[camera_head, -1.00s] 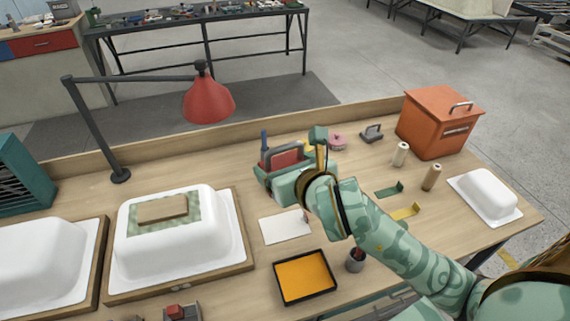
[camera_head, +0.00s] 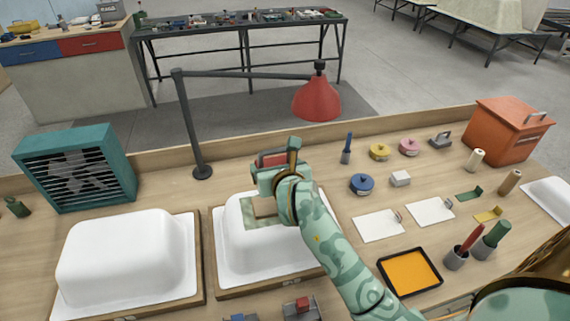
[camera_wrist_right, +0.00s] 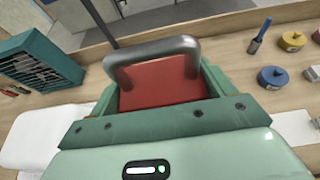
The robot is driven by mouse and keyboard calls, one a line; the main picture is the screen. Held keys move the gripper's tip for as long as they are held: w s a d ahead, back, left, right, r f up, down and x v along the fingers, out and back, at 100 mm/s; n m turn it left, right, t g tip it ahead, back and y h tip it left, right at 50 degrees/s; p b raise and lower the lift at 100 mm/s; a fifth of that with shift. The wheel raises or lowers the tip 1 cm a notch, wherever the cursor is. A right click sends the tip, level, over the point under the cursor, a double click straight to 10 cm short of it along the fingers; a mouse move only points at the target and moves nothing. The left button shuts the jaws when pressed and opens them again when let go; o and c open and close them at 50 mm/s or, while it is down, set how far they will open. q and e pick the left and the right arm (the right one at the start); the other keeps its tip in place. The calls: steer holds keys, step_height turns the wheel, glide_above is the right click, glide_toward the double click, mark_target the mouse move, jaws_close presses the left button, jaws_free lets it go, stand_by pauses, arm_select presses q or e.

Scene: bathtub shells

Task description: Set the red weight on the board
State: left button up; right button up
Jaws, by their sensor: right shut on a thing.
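The red weight (camera_wrist_right: 160,85) is a red block with a grey bar handle. My right gripper (camera_head: 268,172) is shut on it, with its green fingers (camera_wrist_right: 212,78) on either side of the block in the right wrist view. The weight also shows in the head view (camera_head: 273,158), partly hidden by the gripper. The small brown board (camera_head: 262,208) lies on a green patch (camera_head: 256,222) on top of a white tub shell (camera_head: 238,255). My gripper and forearm hide part of it. The weight appears above the board's far side; the height gap is unclear. My left gripper is not in view.
A red lamp (camera_head: 316,98) on a dark stand reaches over behind the tub. A second white shell (camera_head: 125,255) and a teal fan box (camera_head: 75,168) stand left. Tape rolls, white cards (camera_head: 379,225) and an orange tray (camera_head: 411,292) lie right.

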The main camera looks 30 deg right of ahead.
steer(key=shift+w+d+f, duration=0.2)
steer(key=shift+f, duration=0.15)
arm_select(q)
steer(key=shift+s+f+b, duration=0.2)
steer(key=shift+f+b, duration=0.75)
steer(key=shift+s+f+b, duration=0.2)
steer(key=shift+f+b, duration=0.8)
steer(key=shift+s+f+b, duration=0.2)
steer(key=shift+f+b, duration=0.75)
arm_select(e)
steer(key=shift+f, duration=3.25)
arm_select(q)
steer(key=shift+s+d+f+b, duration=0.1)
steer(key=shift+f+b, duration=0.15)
steer(key=shift+b, duration=0.05)
arm_select(e)
steer(key=shift+f, duration=0.35)
steer(key=o, duration=1.8)
steer(key=shift+o, duration=0.8)
steer(key=shift+s, duration=0.1)
steer(key=shift+s+f, duration=0.1)
steer(key=shift+f, duration=0.25)
steer(key=shift+r, duration=0.1)
